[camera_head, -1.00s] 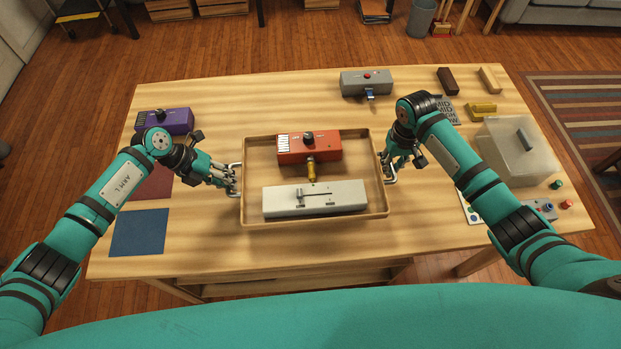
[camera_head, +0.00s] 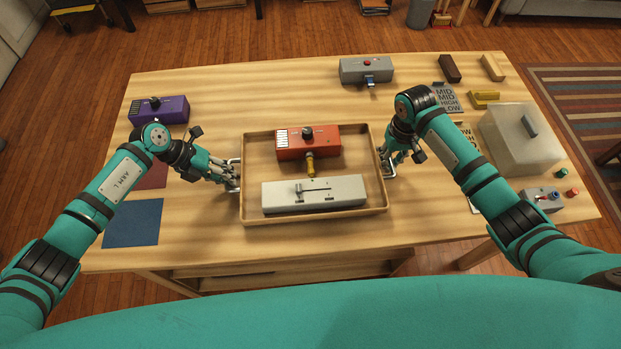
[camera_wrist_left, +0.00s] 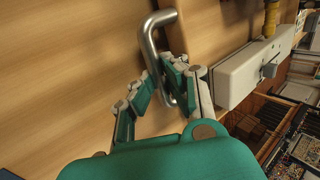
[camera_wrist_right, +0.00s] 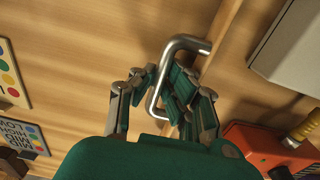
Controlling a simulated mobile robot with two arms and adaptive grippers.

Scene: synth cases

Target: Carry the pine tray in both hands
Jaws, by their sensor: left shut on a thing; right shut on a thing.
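The pine tray (camera_head: 315,219) is in the head view above the middle of the table and looks level; its height off the wood is hard to judge. It carries a red-orange box (camera_head: 290,149) with a black knob and yellow handle, and a pale grey box (camera_head: 313,202) with a slider. My left gripper (camera_head: 234,180) is shut on the left metal handle, seen closely in the left wrist view (camera_wrist_left: 150,40). My right gripper (camera_head: 388,164) is shut on the right metal handle, also in the right wrist view (camera_wrist_right: 185,43). The fingers partly hide both handles.
Bare wood lies behind and in front of the tray.

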